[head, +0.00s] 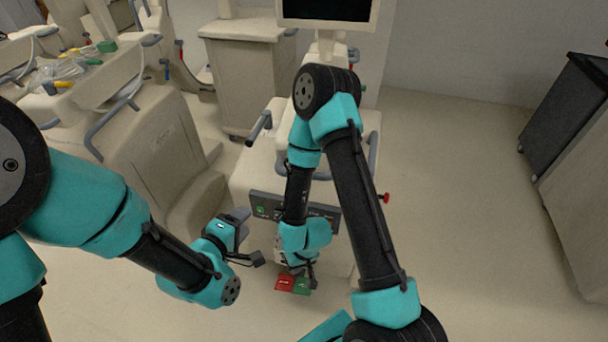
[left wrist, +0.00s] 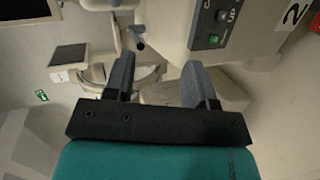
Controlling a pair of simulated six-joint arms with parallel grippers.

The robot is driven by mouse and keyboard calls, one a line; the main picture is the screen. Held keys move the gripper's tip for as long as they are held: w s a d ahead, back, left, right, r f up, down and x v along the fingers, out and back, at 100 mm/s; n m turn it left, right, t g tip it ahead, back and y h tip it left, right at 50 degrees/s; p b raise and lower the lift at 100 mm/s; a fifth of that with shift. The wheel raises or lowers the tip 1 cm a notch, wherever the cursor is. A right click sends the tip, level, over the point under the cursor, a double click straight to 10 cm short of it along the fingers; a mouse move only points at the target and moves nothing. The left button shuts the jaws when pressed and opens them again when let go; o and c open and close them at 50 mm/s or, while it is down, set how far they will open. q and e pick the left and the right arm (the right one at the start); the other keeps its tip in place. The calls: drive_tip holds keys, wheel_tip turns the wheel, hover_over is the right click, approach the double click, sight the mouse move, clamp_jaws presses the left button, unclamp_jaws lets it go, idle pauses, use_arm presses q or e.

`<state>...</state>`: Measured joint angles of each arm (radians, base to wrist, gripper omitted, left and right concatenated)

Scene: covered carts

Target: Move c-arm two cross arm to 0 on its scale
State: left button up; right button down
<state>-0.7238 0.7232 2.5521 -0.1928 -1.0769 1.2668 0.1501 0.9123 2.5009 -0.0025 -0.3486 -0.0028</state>
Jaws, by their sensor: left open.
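The cart in front of me (head: 258,180) has a dark control panel (head: 262,207) on its front, with a green button. In the left wrist view this panel (left wrist: 215,22) shows switches and a green light, and a label "2" (left wrist: 294,13) is beside it. I cannot make out the cross arm or its scale. My left gripper (head: 252,238) is open and empty, left of the panel and apart from it; its two fingers (left wrist: 160,82) also show in the left wrist view. My right gripper (head: 302,272) points down low before the cart's front; its fingers are too small to read.
Red (head: 285,282) and green (head: 302,286) pedals lie at the cart's foot. A monitor (head: 328,8) stands behind it. Another pale machine (head: 145,150) with blue-grey handles is at the left. A dark-topped cabinet (head: 565,110) stands far right. Floor between is clear.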

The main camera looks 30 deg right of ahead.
use_arm(q)
drive_tip(key=s+d+r+h, duration=0.2)
drive_tip(key=s+d+r, duration=0.2)
drive_tip(key=shift+d+r+g, duration=0.3)
drive_tip(key=shift+d+r, duration=0.05)
drive_tip(key=shift+r, duration=0.05)
drive_tip(key=shift+w, duration=0.1)
